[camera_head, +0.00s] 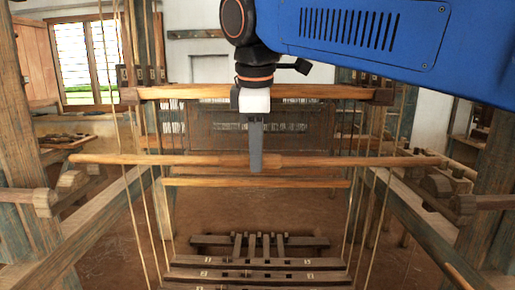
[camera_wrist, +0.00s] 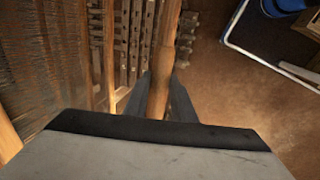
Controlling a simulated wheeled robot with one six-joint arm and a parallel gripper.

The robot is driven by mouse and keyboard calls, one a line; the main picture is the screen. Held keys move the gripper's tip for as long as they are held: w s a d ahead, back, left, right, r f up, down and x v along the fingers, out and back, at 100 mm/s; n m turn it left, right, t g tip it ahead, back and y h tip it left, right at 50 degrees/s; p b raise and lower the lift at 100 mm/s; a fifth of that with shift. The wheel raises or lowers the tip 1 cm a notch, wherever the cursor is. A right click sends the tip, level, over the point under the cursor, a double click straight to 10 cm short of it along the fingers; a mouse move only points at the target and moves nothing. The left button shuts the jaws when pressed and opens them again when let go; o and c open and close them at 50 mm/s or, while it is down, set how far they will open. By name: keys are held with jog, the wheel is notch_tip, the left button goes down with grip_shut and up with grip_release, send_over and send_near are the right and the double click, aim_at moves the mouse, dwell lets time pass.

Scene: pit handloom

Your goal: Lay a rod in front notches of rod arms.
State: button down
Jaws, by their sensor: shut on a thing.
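A long wooden rod (camera_head: 345,161) with a thicker middle lies level across the head view. My gripper (camera_head: 256,162) is shut on its thick middle from above. In the wrist view the rod (camera_wrist: 168,40) runs between the two fingers (camera_wrist: 159,95). The left rod arm (camera_head: 72,181) and the right rod arm (camera_head: 436,184) have rounded humps with dips between them. The rod's left end shows just above the left arm and its right end just above the right arm. I cannot tell whether it touches either arm or which notches it lines up with.
A fixed upper beam (camera_head: 330,92) and a lower wooden bar (camera_head: 215,182) cross the loom behind the rod. Thin cords hang near both sides. Thick posts stand at left (camera_head: 42,110) and right (camera_head: 491,190). Treadles (camera_head: 258,245) lie low in the pit.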

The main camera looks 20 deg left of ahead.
jog(key=shift+f, duration=1.7)
jog(key=c, duration=1.4)
grip_release()
jog(key=v, duration=1.7)
jog(key=shift+r, duration=0.2)
